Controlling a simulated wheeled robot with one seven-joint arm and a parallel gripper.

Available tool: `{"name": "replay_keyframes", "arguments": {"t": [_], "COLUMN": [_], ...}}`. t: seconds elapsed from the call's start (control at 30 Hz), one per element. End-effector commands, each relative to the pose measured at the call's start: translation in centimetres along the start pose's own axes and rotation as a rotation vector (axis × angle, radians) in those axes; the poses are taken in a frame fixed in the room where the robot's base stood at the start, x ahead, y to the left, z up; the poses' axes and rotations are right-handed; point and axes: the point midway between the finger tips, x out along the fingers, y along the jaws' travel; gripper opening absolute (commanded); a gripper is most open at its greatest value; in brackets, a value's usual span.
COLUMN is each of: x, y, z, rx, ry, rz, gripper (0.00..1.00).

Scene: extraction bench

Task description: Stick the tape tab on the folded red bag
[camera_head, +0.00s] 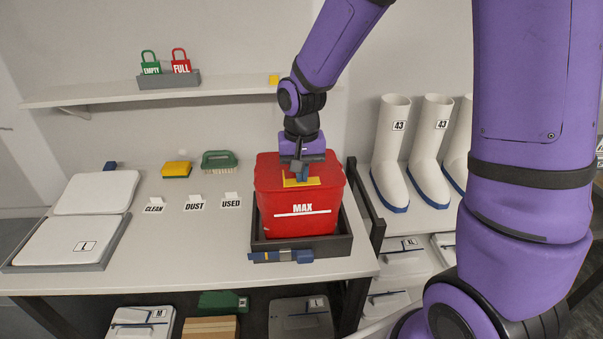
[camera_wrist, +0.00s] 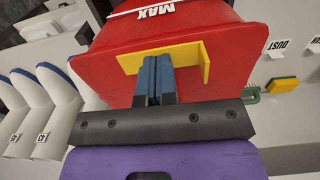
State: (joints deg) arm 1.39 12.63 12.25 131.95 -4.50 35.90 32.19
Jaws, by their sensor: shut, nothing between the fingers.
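The red bag (camera_head: 265,210), marked MAX with a white line, stands upright in a dark tray (camera_head: 342,243) on the bench. A bent yellow tab (camera_head: 312,182) lies against its top front edge. In the wrist view the tab (camera_wrist: 192,52) shows against the red surface (camera_wrist: 100,75), with one end standing out. My gripper (camera_head: 300,177) points down over the bag top. Its blue fingertips (camera_wrist: 155,62) are shut together with nothing between them, right at the tab and covering part of it. I cannot tell whether they touch it.
A sponge (camera_head: 176,169) and a brush (camera_head: 219,160) lie left of the bag. White boots (camera_head: 392,150) stand right. Bench space between the left tray and CLEAN card is clear.

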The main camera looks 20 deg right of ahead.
Motion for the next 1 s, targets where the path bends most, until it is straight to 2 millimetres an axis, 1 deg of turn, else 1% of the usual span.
{"name": "replay_keyframes", "arguments": {"t": [0.1,0.8,1.0], "x": [-1.0,-5.7,-6.5], "y": [0.0,0.0,0.0], "z": [-0.1,-0.1,0.0], "rx": [0.0,0.0,0.001], "ry": [0.003,0.003,0.003], "rz": [-0.001,-0.001,0.0], "gripper": [0.0,0.0,0.0]}}
